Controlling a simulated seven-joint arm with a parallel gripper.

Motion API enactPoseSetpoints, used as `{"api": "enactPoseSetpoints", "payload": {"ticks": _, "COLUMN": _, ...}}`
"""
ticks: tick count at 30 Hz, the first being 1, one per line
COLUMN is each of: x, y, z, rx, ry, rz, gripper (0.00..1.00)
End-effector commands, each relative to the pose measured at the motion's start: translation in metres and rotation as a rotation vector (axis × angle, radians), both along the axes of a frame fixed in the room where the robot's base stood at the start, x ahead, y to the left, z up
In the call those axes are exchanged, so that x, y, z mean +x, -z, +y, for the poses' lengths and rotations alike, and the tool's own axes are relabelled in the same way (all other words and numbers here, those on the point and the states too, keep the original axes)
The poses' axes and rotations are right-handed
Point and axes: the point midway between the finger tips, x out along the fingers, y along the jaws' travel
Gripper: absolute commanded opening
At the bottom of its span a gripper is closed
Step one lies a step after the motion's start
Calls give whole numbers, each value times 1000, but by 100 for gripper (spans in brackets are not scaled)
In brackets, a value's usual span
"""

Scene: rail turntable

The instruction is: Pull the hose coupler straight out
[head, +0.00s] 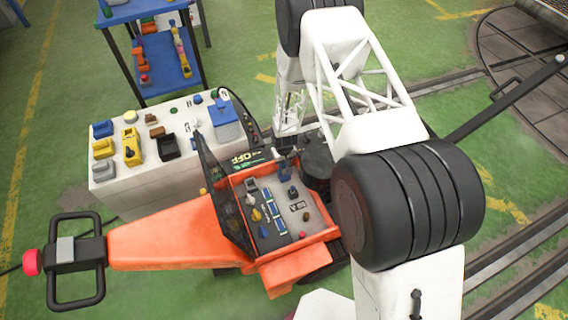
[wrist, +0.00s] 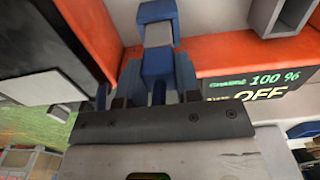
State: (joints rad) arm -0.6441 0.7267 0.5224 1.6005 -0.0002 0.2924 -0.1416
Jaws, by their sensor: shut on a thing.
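A blue and grey part, which I take to be the hose coupler (wrist: 158,62), stands between the fingers of my gripper (wrist: 150,100) in the wrist view. My gripper is shut on it. Its far end reaches up to the pale panel beyond an orange edge. In the head view the blue part (head: 285,166) shows small at the back edge of the orange machine's panel (head: 283,224), with my dark gripper close by on its right. Whether the coupler is still seated in its socket cannot be told.
The orange machine (head: 165,231) carries knobs and switches on its panel, and a display (wrist: 258,86) reading 100 % and OFF. A white cabinet (head: 150,190) with coloured parts on top stands behind it. A blue shelf (head: 160,75) stands at the back. Rails run on the right.

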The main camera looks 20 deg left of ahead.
Motion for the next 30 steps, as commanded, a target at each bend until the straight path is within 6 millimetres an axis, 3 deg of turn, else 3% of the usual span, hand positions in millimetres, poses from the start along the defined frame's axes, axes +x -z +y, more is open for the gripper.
{"api": "enactPoseSetpoints", "payload": {"ticks": 30, "x": 0, "y": -25, "z": 0, "rx": 0, "ry": 0, "rz": 0, "gripper": 0}}
